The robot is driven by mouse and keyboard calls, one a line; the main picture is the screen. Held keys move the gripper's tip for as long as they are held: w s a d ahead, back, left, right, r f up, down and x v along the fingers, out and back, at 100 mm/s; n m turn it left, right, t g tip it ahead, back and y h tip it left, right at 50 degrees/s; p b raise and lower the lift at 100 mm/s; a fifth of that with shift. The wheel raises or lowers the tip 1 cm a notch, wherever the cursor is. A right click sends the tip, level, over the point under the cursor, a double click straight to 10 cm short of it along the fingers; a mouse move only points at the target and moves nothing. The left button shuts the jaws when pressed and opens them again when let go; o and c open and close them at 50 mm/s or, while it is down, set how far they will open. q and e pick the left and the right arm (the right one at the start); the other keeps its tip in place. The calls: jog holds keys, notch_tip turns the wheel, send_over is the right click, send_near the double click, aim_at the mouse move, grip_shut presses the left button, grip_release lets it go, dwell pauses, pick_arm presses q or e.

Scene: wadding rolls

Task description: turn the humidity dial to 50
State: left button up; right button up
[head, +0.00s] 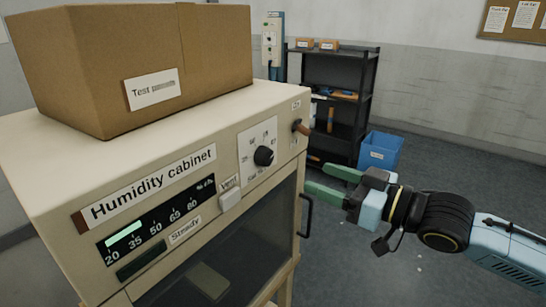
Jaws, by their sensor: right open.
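The humidity cabinet (60,160) is a cream box at the left of the head view. Its humidity dial (264,156) is a black round knob on a white scale plate at the front's upper right; its pointer is too small to read. My left gripper is out of view.
A cardboard box (140,60) sits on the cabinet. A brown-tipped knob (301,127), a vent button (230,200), a dark lamp marked Steady (141,260) and a black door handle (307,215) are on the front. A shelf (340,95) and blue bin (380,150) stand behind.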

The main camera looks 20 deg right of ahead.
aim_at(270, 159)
jog(key=p+x, duration=0.3)
jog(key=x, duration=0.9)
jog(key=shift+w+a, duration=0.15)
jog(key=shift+a, duration=0.05)
jog(key=c, duration=1)
